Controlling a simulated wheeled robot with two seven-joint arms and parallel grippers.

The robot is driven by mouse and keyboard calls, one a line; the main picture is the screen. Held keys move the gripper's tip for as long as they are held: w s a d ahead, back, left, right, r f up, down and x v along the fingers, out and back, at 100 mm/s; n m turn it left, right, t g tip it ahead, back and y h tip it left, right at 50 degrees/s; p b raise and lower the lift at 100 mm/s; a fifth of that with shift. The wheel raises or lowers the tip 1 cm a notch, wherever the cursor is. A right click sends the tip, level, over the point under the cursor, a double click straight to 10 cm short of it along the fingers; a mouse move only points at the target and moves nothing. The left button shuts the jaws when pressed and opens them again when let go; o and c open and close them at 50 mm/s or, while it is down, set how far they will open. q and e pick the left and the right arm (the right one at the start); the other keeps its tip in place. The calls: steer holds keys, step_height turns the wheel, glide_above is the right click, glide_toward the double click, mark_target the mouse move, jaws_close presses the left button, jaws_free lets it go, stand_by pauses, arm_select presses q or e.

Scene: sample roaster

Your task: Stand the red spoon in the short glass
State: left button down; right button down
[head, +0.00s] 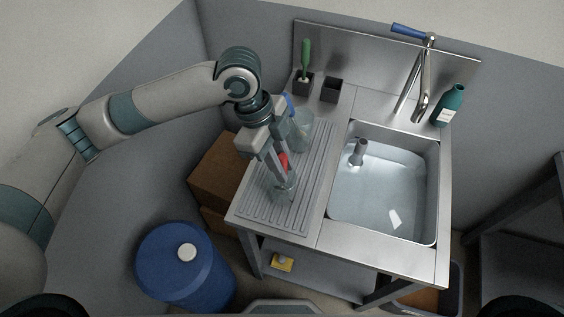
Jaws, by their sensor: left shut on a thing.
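My left gripper (284,165) reaches over the ribbed drainboard (262,212), fingers pointing down. It is shut on the red spoon (284,160), whose red part shows between the fingers. The short glass (284,192) is clear and stands on the drainboard just below the fingertips. The spoon's lower end is hard to make out against the glass, so I cannot tell whether it is inside it or above it. A taller clear glass (302,135) with a blue-handled utensil (289,106) stands behind the gripper, partly hidden by it. My right gripper is not in view.
A sink (385,190) with water and a grey standpipe (357,152) lies to the right, under a tap (427,75). Two dark holders stand at the back, one with a green-handled brush (305,58). A teal bottle (449,106) stands back right. A blue barrel (185,270) stands front left.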

arm_select(q)
steer(key=c, duration=1.6)
jaws_free()
steer(key=shift+o, duration=0.2)
steer(key=shift+r, duration=0.1)
steer(key=b+v, duration=0.4)
steer(key=v, duration=1.3)
